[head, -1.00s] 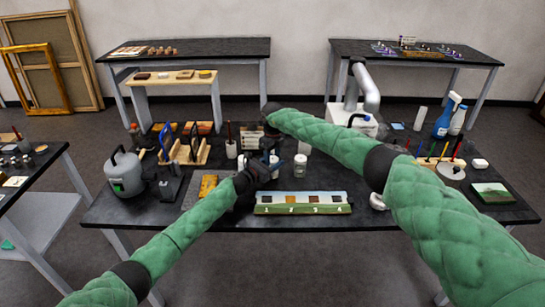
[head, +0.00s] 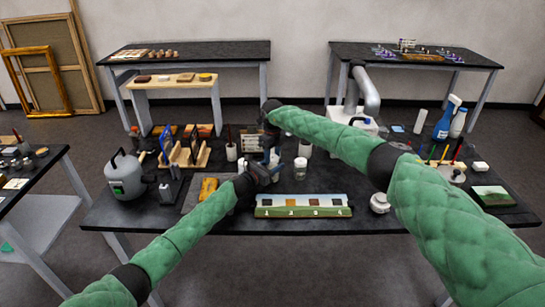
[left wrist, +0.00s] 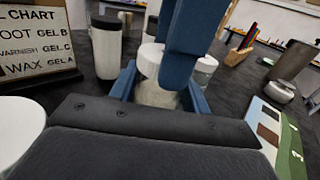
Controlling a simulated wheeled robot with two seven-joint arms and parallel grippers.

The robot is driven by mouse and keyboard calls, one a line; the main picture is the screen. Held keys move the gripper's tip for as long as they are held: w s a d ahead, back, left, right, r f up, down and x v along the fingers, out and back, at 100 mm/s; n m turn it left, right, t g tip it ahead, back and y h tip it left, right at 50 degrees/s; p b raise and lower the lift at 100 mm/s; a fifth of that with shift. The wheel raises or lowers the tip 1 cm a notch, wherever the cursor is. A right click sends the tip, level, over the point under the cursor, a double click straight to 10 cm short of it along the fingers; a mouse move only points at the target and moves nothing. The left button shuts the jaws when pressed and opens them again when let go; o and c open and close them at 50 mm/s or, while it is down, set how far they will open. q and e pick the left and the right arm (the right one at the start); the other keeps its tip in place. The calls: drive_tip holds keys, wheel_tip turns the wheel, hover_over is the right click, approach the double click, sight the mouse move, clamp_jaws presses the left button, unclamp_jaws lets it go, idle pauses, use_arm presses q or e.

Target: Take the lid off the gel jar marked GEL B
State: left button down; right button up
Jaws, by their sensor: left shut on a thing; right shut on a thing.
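In the left wrist view a jar with a white lid (left wrist: 150,57) and a pale, clear body (left wrist: 155,95) stands between the blue fingers of my left gripper (left wrist: 160,92). My left gripper (head: 268,170) is shut on this jar's body. My right gripper (head: 270,153) comes down from above and is shut at the lid; its blue fingers (left wrist: 188,30) cover part of the lid in the left wrist view. The lid appears to sit on the jar. I cannot read a label on it. In the head view my grippers mostly hide this jar.
Another pale-lidded jar (head: 300,168) stands to the right. A chart (left wrist: 38,40) listing GEL B and GEL C stands at left in the wrist view, near a dark-topped white container (left wrist: 107,45). A numbered strip (head: 303,212) lies in front. A grey canister (head: 124,178) is at left.

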sight(272, 157)
use_arm(q)
drive_tip(key=shift+f, duration=0.25)
use_arm(e)
drive_tip(key=shift+r, duration=1.95)
use_arm(q)
drive_tip(key=c, duration=0.8)
unclamp_jaws()
drive_tip(key=shift+o, duration=1)
use_arm(e)
drive_tip(key=shift+w+f, duration=0.1)
drive_tip(key=shift+f, duration=0.05)
use_arm(q)
drive_tip(key=shift+r, duration=0.1)
